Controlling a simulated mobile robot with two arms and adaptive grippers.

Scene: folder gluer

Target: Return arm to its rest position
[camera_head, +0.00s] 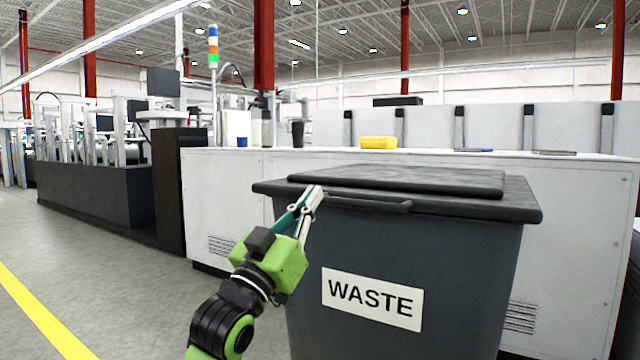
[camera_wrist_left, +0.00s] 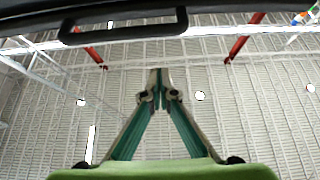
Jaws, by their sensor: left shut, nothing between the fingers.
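My left gripper (camera_head: 312,194) is in front of a dark grey waste bin, pointing up beside the handle of its lid. Its fingers are shut and empty. In the left wrist view the two fingertips (camera_wrist_left: 159,82) meet, with the ceiling behind them. The waste bin (camera_head: 460,270) has a white WASTE label, and its lid (camera_head: 400,181) is down. The lid handle (camera_head: 380,206) lies just right of the fingertips; it also shows in the left wrist view (camera_wrist_left: 125,27). Whether the fingers touch the bin cannot be told. My right gripper is not in view.
A long white machine (camera_head: 225,200) runs behind the bin. On its top stand a yellow item (camera_head: 378,142), a black cup (camera_head: 297,134) and a small blue object (camera_head: 242,141). Open grey floor (camera_head: 120,290) with a yellow line (camera_head: 40,315) lies to the left.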

